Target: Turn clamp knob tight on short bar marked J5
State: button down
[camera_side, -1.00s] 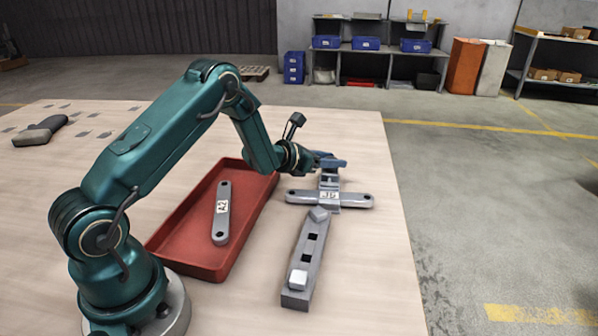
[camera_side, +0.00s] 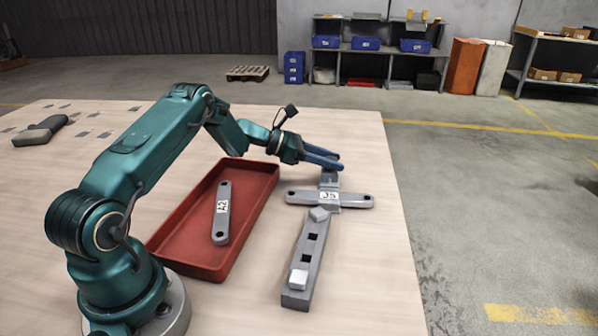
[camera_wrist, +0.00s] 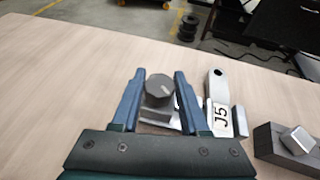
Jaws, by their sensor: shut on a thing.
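The short bar marked J5 (camera_side: 355,200) lies flat across the clamp (camera_side: 329,180), its label facing up; it also shows in the wrist view (camera_wrist: 217,92). The clamp knob (camera_wrist: 160,90) is dark grey and round with a pale mark on top. My gripper (camera_wrist: 160,76) has its blue fingers shut on the knob from both sides. In the side view my gripper (camera_side: 339,161) is at the back of the clamp, and its fingers largely hide the knob. How tight the clamp is cannot be told.
A grey block (camera_side: 297,298) with square holes and two pale square pieces stands in front of the clamp. A red tray (camera_side: 205,273) left of it holds a bar marked A2 (camera_side: 222,228). A dark grey object (camera_side: 38,131) lies far left. The table's right edge is close to the clamp.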

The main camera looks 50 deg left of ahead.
jog(key=shift+d+m+g+h, duration=0.1)
jog(key=shift+m+g+h, duration=0.2)
jog(key=shift+m+h, duration=0.3)
jog(key=shift+c, duration=2.1)
grip_release()
jog(key=shift+v, duration=2.6)
jog(key=shift+r, duration=0.1)
